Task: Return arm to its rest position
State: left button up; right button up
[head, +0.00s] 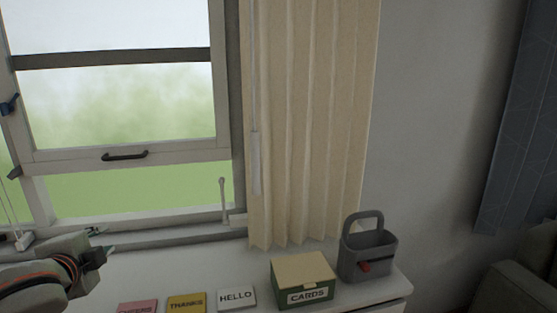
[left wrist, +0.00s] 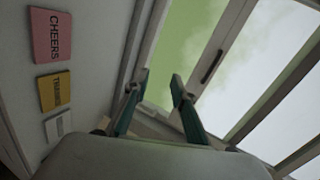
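My left arm comes in at the lower left of the head view. Its gripper (head: 103,240) is above the left part of the white surface, in front of the window sill. In the left wrist view the two green fingers of the left gripper (left wrist: 161,76) stand apart with nothing between them, and the window shows through the gap. My right gripper is in neither view.
A pink CHEERS card (head: 137,308), a yellow THANKS card (head: 187,304) and a white HELLO card (head: 237,298) lie in a row. A green CARDS box (head: 305,281) and a grey caddy (head: 367,250) stand to their right. The window (head: 125,147) and a cream curtain (head: 310,120) are behind.

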pick_arm(q)
jog(key=s+d+f+n+g+y, duration=0.1)
jog(key=s+f+n+g, duration=0.2)
jog(key=s+f, duration=1)
jog(key=s+d+f+n+g, duration=0.1)
jog(key=s+f+n+g, duration=0.2)
jog(key=s+f, duration=1.05)
jog(key=w+d+f+n+t+h, duration=0.1)
jog(key=w+d+f+h, duration=0.1)
jog(key=d+f, duration=0.5)
jog(key=w+d+f+n+t+h, duration=0.2)
jog(key=d+f+h, duration=0.2)
jog(key=d+f, duration=0.3)
jog(key=shift+f+h, duration=0.3)
jog(key=shift+f, duration=1.9)
